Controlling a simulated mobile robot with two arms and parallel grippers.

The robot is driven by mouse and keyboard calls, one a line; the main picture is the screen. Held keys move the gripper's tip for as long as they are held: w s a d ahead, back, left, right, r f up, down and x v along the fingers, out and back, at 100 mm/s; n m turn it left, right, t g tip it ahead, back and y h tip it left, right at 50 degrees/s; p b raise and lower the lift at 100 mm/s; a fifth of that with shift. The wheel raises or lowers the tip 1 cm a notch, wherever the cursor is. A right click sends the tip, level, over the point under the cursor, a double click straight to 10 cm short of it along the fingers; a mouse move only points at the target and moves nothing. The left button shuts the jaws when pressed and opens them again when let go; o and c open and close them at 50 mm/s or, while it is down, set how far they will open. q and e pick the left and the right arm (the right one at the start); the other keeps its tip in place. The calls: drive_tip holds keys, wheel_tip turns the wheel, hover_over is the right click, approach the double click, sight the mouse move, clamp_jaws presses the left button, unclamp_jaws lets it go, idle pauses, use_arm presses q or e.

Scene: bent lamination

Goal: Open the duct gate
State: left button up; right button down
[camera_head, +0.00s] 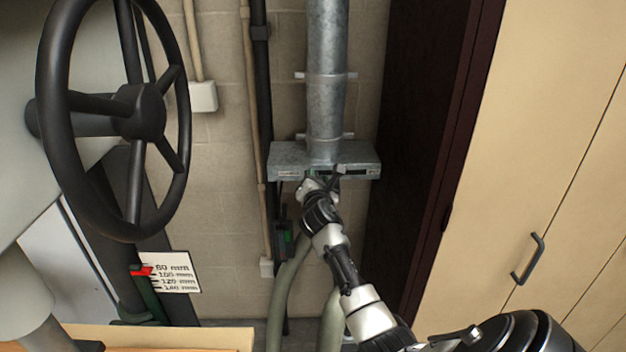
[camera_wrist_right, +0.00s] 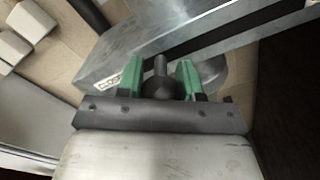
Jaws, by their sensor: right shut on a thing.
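The duct gate is a flat galvanized metal box (camera_head: 287,158) around the round vertical duct pipe (camera_head: 327,70) at the back wall. It also shows in the right wrist view as a grey metal face (camera_wrist_right: 130,55) with a dark slot. My right gripper (camera_head: 322,177) is at the front face of the box. In the right wrist view, its green fingertips (camera_wrist_right: 160,78) are on either side of a dark round knob (camera_wrist_right: 160,64) and shut on it. The arm hides part of the box front in the head view. My left gripper is not in view.
A large black handwheel (camera_head: 137,110) stands at the left, with a thickness scale card (camera_head: 172,273) below it. Beige cabinets (camera_head: 535,170) with a dark handle (camera_head: 529,259) are at the right. Pale hoses (camera_head: 284,300) and wall pipes run near the duct.

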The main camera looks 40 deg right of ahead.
sight(359, 172)
drive_tip(key=s+d+p, duration=0.1)
drive_tip(key=s+d, duration=0.1)
drive_tip(key=d, duration=0.1)
drive_tip(key=s+d+p, duration=0.1)
drive_tip(key=s+d, duration=0.2)
drive_tip(key=s+d+p, duration=0.1)
drive_tip(key=s+d, duration=0.1)
drive_tip(key=d, duration=0.1)
drive_tip(key=shift+s+d, duration=0.1)
drive_tip(key=shift+s, duration=0.3)
drive_tip(key=c, duration=0.7)
unclamp_jaws()
drive_tip(key=shift+c, duration=0.2)
drive_tip(key=b+v, duration=0.1)
drive_tip(key=v, duration=1)
drive_tip(key=shift+b, duration=0.4)
drive_tip(key=shift+w, duration=0.1)
